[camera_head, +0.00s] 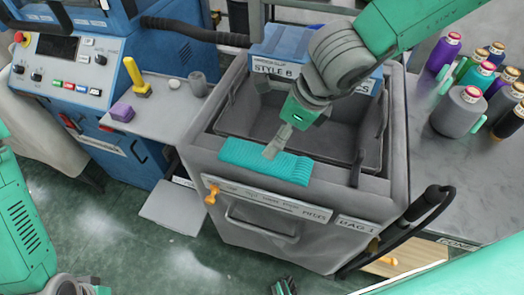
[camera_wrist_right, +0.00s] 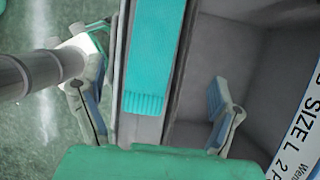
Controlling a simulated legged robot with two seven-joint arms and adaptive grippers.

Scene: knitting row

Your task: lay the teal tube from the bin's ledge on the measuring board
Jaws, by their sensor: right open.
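The teal tube (camera_head: 265,162) lies flat along the front ledge of the grey bin (camera_head: 240,205). Its ribbed end shows in the right wrist view (camera_wrist_right: 155,60). My right gripper (camera_head: 272,150) comes down from the upper right over the tube. In the right wrist view its fingers are spread wide (camera_wrist_right: 155,100), one on each side of the tube, with nothing held. I cannot clearly identify the measuring board.
A blue "STYLE B" box (camera_head: 275,72) stands at the back of the bin. A side shelf (camera_head: 165,115) holds a purple block (camera_head: 122,112) and a yellow piece (camera_head: 137,78). Several yarn cones stand on the grey table (camera_head: 425,160) at right. A wooden surface (camera_head: 400,262) shows at lower right.

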